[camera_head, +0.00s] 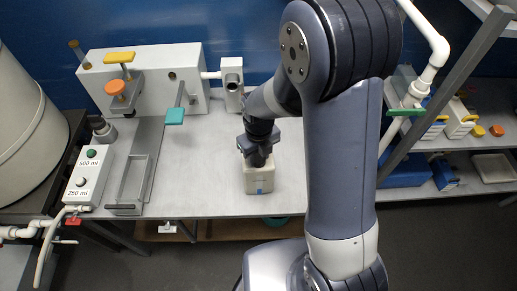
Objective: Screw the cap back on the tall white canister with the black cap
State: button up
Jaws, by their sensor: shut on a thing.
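A white canister (259,181) with a small blue mark low on its front stands upright on the grey worktop, near its front edge at the middle. My gripper (258,158) points down right over the canister's top. It is shut, and what it holds appears to be the black cap; the dark fingers and the cap blend together at this size. The canister's mouth is hidden by the gripper, so I cannot tell whether the cap touches the neck or how it sits.
Left on the worktop are a box with 500 ml and 250 ml buttons (89,178), a metal frame (134,180) and a white apparatus (187,66) with an orange knob. A shelf with containers (458,118) stands right, with white pipe before it. Worktop left of the canister is clear.

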jog(key=p, duration=0.3)
jog(key=shift+s+d+r, duration=0.1)
jog(key=shift+r, duration=0.15)
jog(key=shift+f+m+p, duration=0.25)
jog(key=shift+m+p, duration=0.05)
jog(key=shift+p, duration=0.05)
jog(key=o, duration=1.2)
jog(key=shift+c, duration=0.2)
jog(key=shift+r, duration=0.1)
jog(key=shift+r, duration=2.2)
